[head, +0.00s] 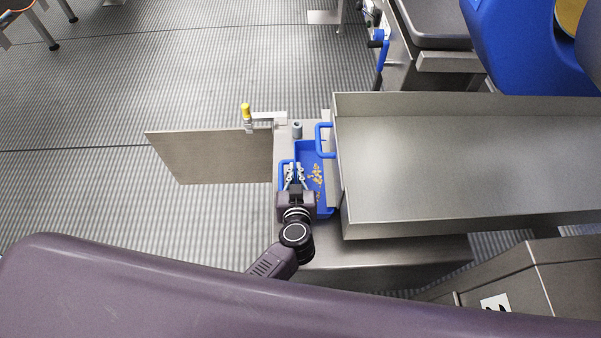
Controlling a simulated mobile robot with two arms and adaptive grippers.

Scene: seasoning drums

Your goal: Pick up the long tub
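The long blue tub (308,148) sits on a narrow metal ledge, with small yellow-brown pieces lying in it. It has a blue loop handle at its upper right and another at its left side. My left gripper (294,171) is over the tub's left side, close to the left handle. Its two fingers look spread apart, with nothing clearly between them. Whether a finger touches the handle cannot be told from here. The gripper and wrist hide the tub's lower left part. My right gripper is not in view.
A large steel tray (450,160) stands close to the tub's right side. A flat metal panel (210,157) extends left from the ledge, with a yellow-topped lever (246,112) behind it. A small grey cylinder (297,130) stands beyond the tub. Open floor lies to the left.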

